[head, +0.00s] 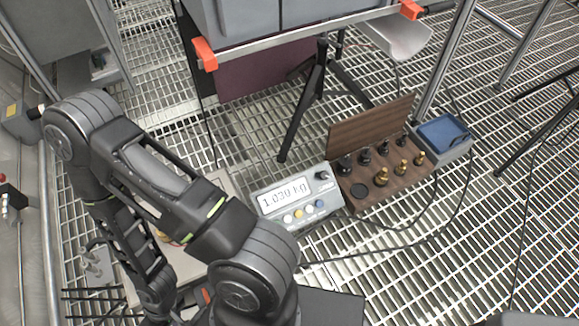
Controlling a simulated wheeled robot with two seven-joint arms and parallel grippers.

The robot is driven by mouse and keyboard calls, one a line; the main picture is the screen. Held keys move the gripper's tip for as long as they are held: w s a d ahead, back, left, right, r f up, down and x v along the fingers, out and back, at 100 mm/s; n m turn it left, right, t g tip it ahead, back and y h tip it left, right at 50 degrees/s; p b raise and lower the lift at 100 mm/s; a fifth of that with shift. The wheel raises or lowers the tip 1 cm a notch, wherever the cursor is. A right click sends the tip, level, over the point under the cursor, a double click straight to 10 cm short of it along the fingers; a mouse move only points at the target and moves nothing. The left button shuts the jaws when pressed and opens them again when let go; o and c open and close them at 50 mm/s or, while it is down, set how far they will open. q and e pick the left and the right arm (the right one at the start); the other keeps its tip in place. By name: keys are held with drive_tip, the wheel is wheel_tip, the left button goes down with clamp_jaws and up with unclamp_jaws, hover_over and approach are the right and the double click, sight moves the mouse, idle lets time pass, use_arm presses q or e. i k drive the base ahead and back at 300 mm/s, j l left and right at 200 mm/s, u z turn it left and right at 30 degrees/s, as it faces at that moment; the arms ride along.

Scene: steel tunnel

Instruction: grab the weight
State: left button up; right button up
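Several weights, some black (366,156) and some brass (381,177), stand in an open wooden case (372,198) right of centre. A flat black disc sits at the case's near left end. Just left of the case is a scale with a grey display unit (297,205), lit and reading about 1.03 kg. A pale plate behind my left arm is mostly hidden, with a small yellow and red item partly showing on it. My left arm folds across the left side, well apart from the case. Neither gripper can be made out in the head view.
A blue-topped grey box (441,133) sits right of the case. Black cables (400,236) run over the grating floor near it. A dark stand leg (303,112) rises behind the scale. A grey cabinet with orange corners (205,54) overhangs the back. The right foreground grating is mostly clear.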

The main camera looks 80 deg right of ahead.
sight(381, 177)
drive_tip(key=z, duration=3.55)
drive_tip(key=i+l+z, duration=0.35)
drive_tip(key=i+l, duration=0.25)
drive_tip(key=i+z, duration=0.25)
drive_tip(key=i, duration=0.25)
